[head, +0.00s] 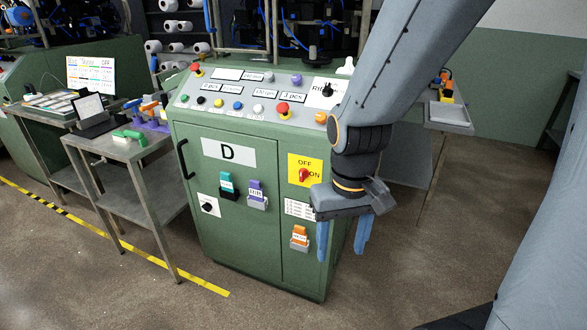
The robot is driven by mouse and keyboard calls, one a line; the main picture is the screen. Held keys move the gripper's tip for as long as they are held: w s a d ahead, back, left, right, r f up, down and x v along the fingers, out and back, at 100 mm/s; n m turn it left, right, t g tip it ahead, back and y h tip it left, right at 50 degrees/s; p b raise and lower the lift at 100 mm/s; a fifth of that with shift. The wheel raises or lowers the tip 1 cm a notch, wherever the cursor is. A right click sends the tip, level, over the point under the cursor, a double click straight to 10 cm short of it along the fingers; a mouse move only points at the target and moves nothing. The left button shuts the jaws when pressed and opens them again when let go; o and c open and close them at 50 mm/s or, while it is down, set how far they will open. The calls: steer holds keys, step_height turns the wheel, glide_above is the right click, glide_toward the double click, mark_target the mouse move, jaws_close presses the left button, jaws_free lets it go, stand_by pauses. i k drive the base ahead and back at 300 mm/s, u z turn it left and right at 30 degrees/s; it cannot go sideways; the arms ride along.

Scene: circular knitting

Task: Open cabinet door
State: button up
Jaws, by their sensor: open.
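The green cabinet door (233,225) is on the front left of the machine cabinet and carries a white label with the letter D. It looks shut. A black handle (184,158) sits at its upper left edge. My gripper (343,242) hangs at the right front of the cabinet with its blue fingers pointing down. The fingers are apart with nothing between them. It is well to the right of the handle and does not visibly touch the cabinet. My arm hides part of the control panel's right end.
A red switch on a yellow plate (304,175) is left of my gripper. The sloped control panel (245,95) has several buttons. A metal table (120,150) with tools stands left of the cabinet. A yellow floor line (145,255) runs in front. Floor at the front is clear.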

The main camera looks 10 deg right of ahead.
mark_target(240, 230)
steer(key=z, duration=0.05)
steer(key=k, duration=0.4)
steer(key=u, duration=0.8)
steer(key=i, duration=1.65)
steer(key=z, duration=0.7)
